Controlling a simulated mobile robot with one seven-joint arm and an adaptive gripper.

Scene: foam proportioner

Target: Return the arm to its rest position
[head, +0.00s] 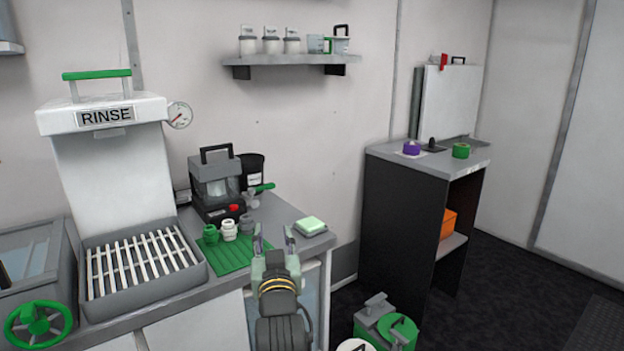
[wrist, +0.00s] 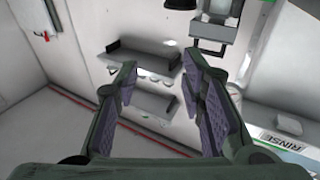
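My gripper (head: 273,243) is in front of the counter's right end in the head view, fingers pointing up and apart. In the wrist view my gripper (wrist: 165,92) shows its two padded fingers spread wide with nothing between them. My arm comes up from the bottom of the head view below the gripper. The gripper appears close to the green mat and the pale green block (head: 310,226), but I cannot tell the exact gap.
The counter holds a rinse station with a slatted basin (head: 140,265), a green mat (head: 225,258) with small fittings, and a grey machine (head: 215,185). A dark cabinet (head: 405,215) stands at right. Floor at far right is clear.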

